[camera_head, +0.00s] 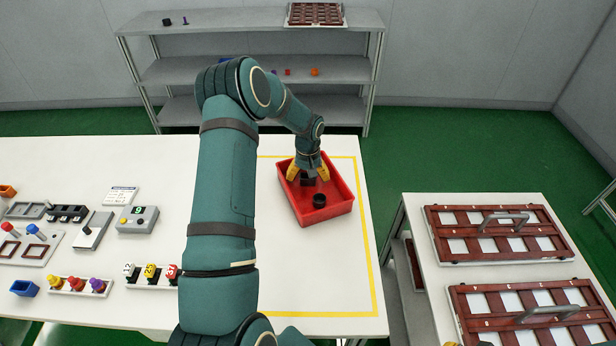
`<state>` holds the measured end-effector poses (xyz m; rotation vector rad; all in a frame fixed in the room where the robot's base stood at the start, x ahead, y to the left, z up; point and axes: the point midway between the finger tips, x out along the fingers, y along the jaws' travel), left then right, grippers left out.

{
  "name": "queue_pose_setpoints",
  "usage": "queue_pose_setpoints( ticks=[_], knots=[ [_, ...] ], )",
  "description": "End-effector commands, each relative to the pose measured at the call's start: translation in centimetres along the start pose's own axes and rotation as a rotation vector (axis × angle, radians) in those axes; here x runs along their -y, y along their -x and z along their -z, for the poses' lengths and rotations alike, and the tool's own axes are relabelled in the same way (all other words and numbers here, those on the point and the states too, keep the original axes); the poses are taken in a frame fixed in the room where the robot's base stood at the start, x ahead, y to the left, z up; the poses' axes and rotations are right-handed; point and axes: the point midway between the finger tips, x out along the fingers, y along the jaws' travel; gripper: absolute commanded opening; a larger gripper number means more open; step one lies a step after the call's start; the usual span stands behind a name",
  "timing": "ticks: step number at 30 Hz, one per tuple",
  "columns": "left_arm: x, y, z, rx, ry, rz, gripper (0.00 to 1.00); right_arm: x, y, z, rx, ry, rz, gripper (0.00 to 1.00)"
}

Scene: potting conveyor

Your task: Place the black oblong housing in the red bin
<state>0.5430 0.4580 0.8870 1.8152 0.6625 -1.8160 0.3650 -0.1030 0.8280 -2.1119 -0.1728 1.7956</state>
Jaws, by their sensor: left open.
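The red bin (340,209) sits on the white table inside a yellow outlined area. My left gripper (308,174) is over the back of the bin, its yellow-tipped fingers apart and pointing down. A small dark piece (307,182) shows between and just below the fingers; its shape is partly hidden, and I cannot tell if it is the black oblong housing or if it touches the bin floor. A short black round piece (319,201) lies in the bin in front of it.
The left of the table holds a grey box with a green display (138,220), a dark block (68,213), a blue tray (25,288) and several coloured pegs. Brown framed trays (497,257) lie on a right-hand table. A grey shelf (180,74) stands behind.

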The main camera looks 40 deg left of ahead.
Motion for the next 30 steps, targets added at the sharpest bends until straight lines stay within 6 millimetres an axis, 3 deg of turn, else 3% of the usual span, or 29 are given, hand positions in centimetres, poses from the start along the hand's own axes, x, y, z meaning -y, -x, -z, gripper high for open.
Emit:
queue_pose_setpoints(
  ticks=[18, 23, 30],
  knots=[
    [0.0, 10.8, 0.1, -0.002, 0.000, 0.000, 0.81, 0.3, 0.8, 0.2, -0.002, 0.000, 0.001, 0.00],
    [0.0, 12.0, 0.0, -0.001, 0.000, 0.000, 0.81, 0.3, 0.8, 0.2, -0.002, 0.000, 0.002, 0.00],
    [0.0, 12.2, 0.0, 0.000, 0.000, 0.000, 0.81, 0.3, 0.8, 0.2, -0.002, -0.001, 0.002, 0.00]
  ],
)
